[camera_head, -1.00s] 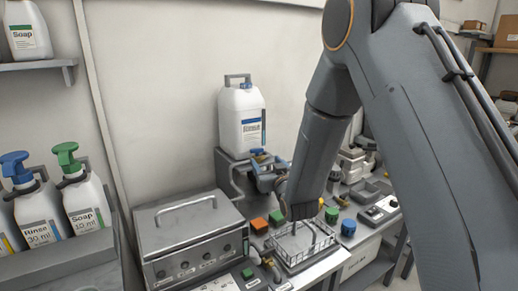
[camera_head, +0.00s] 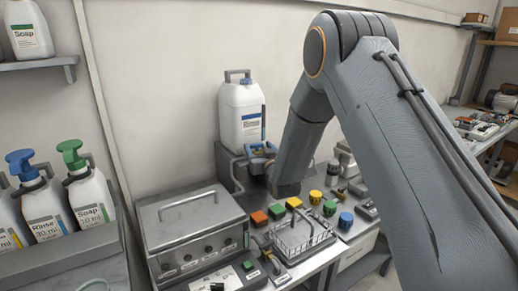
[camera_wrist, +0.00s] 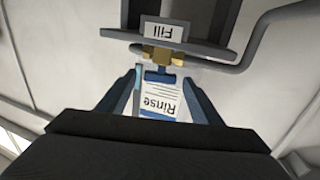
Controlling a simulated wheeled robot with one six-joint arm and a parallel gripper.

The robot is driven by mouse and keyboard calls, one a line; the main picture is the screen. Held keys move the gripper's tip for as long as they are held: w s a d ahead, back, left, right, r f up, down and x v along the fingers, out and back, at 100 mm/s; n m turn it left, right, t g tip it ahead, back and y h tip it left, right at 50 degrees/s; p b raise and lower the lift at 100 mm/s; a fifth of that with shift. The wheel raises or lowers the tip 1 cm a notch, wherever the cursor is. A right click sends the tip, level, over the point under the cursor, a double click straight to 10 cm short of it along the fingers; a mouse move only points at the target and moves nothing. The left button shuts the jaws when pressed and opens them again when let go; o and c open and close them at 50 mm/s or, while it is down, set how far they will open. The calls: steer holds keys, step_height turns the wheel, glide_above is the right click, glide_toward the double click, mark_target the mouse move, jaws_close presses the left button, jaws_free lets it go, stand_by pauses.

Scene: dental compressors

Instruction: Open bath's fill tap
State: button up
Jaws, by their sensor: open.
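The fill tap is a brass fitting (camera_wrist: 163,54) under a grey block with a "Fill" label (camera_wrist: 167,32) in the wrist view. In the head view my gripper (camera_head: 256,157) is at the front of the stand below the white rinse jug (camera_head: 241,115), and largely hides the tap. The bath seems to be the metal box with knobs (camera_head: 195,240), its lid shut.
A grey pipe (camera_wrist: 265,45) runs from the tap's side. A wire basket (camera_head: 302,238) and several coloured blocks stand on the bench right of the box. Pump bottles (camera_head: 88,195) stand at the left. The wall is close behind the jug.

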steer(key=c, duration=1.1)
steer(key=shift+o, duration=0.2)
steer(key=shift+w+d+n+g+y+b, duration=0.2)
steer(key=shift+n+g+y+b, duration=0.15)
steer(key=shift+y+b, duration=0.25)
steer(key=shift+d+r+n+g+y+b, duration=0.15)
steer(key=shift+n+g+y+b, duration=0.6)
steer(key=shift+n+y+b, duration=0.55)
steer(key=o, duration=1.1)
steer(key=shift+c, duration=0.2)
steer(key=shift+s, duration=0.1)
